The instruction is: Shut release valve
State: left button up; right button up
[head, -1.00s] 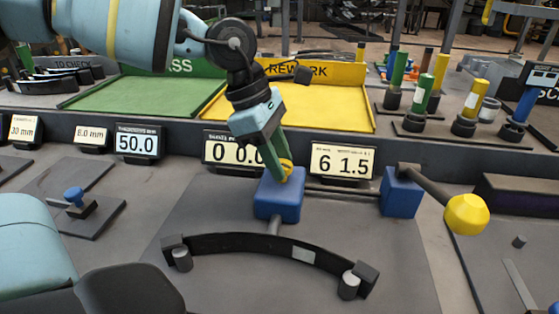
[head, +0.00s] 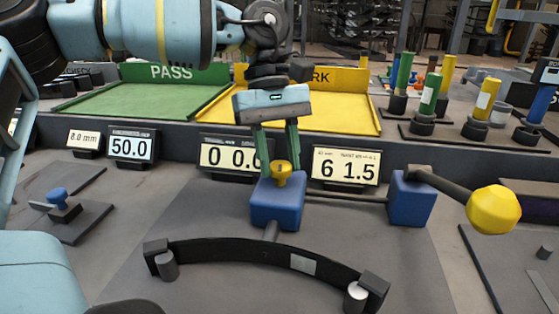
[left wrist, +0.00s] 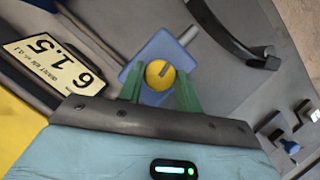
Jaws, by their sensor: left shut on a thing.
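The release valve shows as a small yellow knob (head: 282,173) on top of a blue block (head: 277,203) at the middle of the bench. My left gripper (head: 277,168) comes down from above with its green fingers on either side of the knob, shut on it. In the left wrist view the round yellow knob (left wrist: 160,75) has a dark slot or line across it and sits between the green fingers (left wrist: 160,88). The right gripper is not in view.
A lever with a yellow ball (head: 492,209) extends from a second blue block (head: 410,197) at right. A curved black bar (head: 230,248) lies in front. Displays (head: 345,167) reading 0 0.0 and 6 1.5 stand behind. Green PASS and yellow REWORK trays (head: 160,92) are farther back.

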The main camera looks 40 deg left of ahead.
pick_arm(q)
jog(key=shift+f+m+g+y, duration=0.1)
jog(key=shift+m+g+y, duration=0.2)
jog(key=shift+m, duration=0.6)
jog(key=shift+b, duration=0.3)
jog(key=o, duration=1)
jog(key=shift+c, duration=0.2)
jog(key=p+v, duration=0.1)
jog(key=v, duration=0.7)
jog(key=shift+d+f, duration=0.1)
jog(key=shift+d, duration=0.05)
